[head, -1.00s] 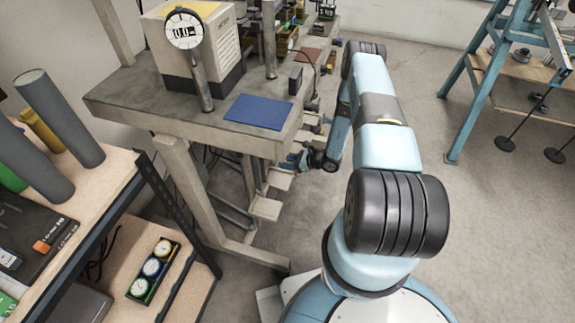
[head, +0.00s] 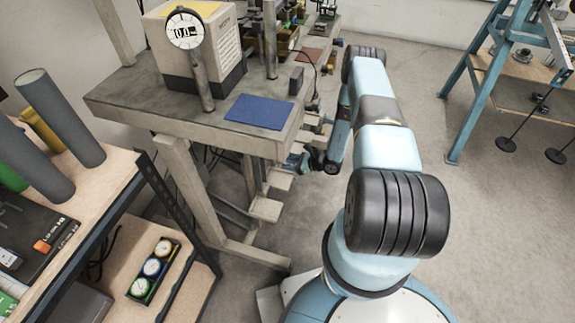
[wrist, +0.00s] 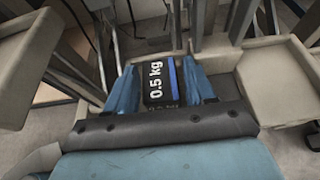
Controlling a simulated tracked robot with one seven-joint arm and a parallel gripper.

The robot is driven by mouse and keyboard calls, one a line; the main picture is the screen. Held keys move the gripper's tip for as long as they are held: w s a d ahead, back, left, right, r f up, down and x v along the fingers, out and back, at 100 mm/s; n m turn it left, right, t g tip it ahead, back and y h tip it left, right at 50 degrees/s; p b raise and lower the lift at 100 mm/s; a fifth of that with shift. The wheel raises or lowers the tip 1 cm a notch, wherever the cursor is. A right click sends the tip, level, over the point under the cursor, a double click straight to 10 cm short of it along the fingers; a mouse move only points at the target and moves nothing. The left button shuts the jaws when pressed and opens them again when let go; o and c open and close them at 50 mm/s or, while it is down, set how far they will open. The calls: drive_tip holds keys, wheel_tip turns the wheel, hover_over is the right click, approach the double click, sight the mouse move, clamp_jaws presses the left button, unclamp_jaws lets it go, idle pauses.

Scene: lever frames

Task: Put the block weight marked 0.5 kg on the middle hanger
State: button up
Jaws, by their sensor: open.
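The block weight (wrist: 158,80) is dark with a blue stripe and reads "0.5 kg" in the wrist view. It sits between the two blue fingers of my gripper (wrist: 163,88), which are open, one on each side of it. I cannot tell whether either finger touches it. In the head view my gripper (head: 301,160) is low beside the beige bench, and the block cannot be made out there. Hangers with black discs (head: 506,144) (head: 556,156) hang from the teal frame at right; which is the middle one is unclear.
Beige steps (head: 266,208) stick out from the bench side, and one lies right of my fingers in the wrist view (wrist: 285,80). The bench (head: 130,98) carries a dial scale (head: 187,30) and a blue mat (head: 259,110). Open floor (head: 440,185) lies between bench and frame.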

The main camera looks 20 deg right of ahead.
drive_tip(key=v, duration=1.1)
drive_tip(key=shift+s+d, duration=0.15)
drive_tip(key=shift+d, duration=0.05)
